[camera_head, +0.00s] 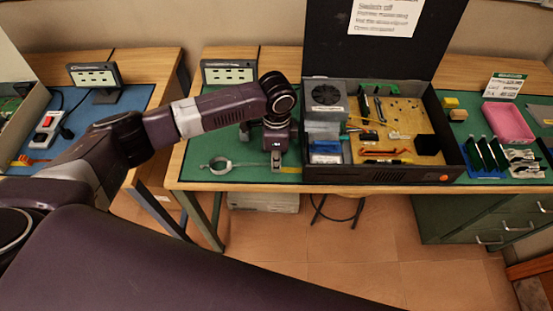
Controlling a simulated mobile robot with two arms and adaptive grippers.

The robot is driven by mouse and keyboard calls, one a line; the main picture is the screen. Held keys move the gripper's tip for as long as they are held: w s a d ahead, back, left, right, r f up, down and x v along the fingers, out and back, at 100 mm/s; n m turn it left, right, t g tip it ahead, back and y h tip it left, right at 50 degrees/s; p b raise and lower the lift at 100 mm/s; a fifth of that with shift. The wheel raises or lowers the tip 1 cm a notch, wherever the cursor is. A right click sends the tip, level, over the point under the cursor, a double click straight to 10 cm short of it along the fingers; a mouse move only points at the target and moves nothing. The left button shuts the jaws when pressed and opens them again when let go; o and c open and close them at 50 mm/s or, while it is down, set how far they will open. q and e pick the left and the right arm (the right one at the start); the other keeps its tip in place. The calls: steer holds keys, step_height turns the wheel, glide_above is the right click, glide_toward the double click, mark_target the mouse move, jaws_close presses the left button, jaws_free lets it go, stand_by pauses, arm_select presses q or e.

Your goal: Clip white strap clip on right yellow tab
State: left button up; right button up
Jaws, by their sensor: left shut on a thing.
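A pale grey-white ring-shaped strap clip (219,165) is over the green mat, left of the black computer case. A thin band runs from the ring rightward toward my left gripper (277,163). The left gripper points down just left of the case and is shut at the band's right end, hiding that part. A small yellow strip (291,170) shows just right of the fingertips, by the case's left wall; I cannot tell whether the clip touches it. My right gripper is not in view.
The open computer case (383,174) stands right of the gripper, with its lid raised behind. A small display panel (229,72) stands behind the arm. A pink tray (508,122) lies at the right. The green mat (205,145) is clear around the ring.

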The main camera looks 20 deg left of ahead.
arm_select(q)
steer(key=shift+f, duration=0.5)
steer(key=o, duration=0.8)
steer(key=shift+o, duration=0.8)
steer(key=shift+o, duration=0.9)
steer(key=shift+r+p, duration=0.65)
steer(key=shift+p, duration=0.15)
steer(key=shift+r+p, duration=3.05)
steer(key=shift+p, duration=0.55)
